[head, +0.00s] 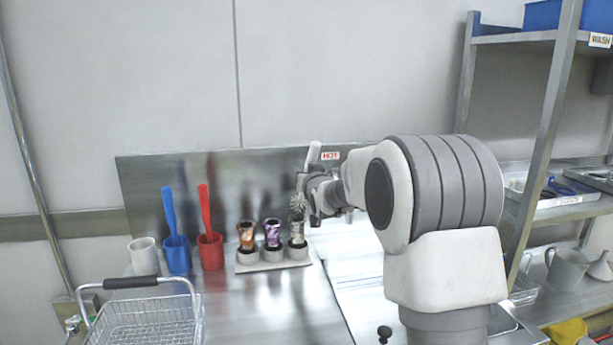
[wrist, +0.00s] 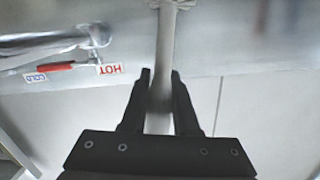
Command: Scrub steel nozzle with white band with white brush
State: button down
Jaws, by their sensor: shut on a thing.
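The white brush is held in my gripper (head: 314,200); its white handle (head: 313,155) points up and its pale bristles (head: 298,201) point down. In the wrist view my gripper (wrist: 160,78) is shut on the white handle (wrist: 166,45), with the bristles at the top edge. The steel nozzle with white band (head: 297,229) appears to be the rightmost in the grey holder (head: 272,266), standing upright. The bristles are just above this nozzle; I cannot tell whether they touch it. An orange nozzle (head: 246,235) and a purple nozzle (head: 272,234) stand to its left.
A white cup (head: 143,256) stands empty at the left. The blue cup (head: 177,256) and red cup (head: 210,252) hold matching brushes. A wire basket (head: 150,322) is in front. A HOT label (head: 330,156) marks the steel backsplash. Shelves (head: 540,205) stand right.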

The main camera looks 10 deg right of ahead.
jog(key=shift+w+f, duration=0.25)
jog(key=shift+w, duration=0.2)
jog(key=shift+s+f+b, duration=0.2)
jog(key=shift+s+b, duration=0.25)
jog(key=shift+b, duration=0.05)
jog(key=shift+s+r+b, duration=0.15)
jog(key=shift+s+b, duration=0.7)
jog(key=shift+s, duration=0.5)
jog(key=shift+w, duration=0.15)
jog(key=shift+w, duration=1.65)
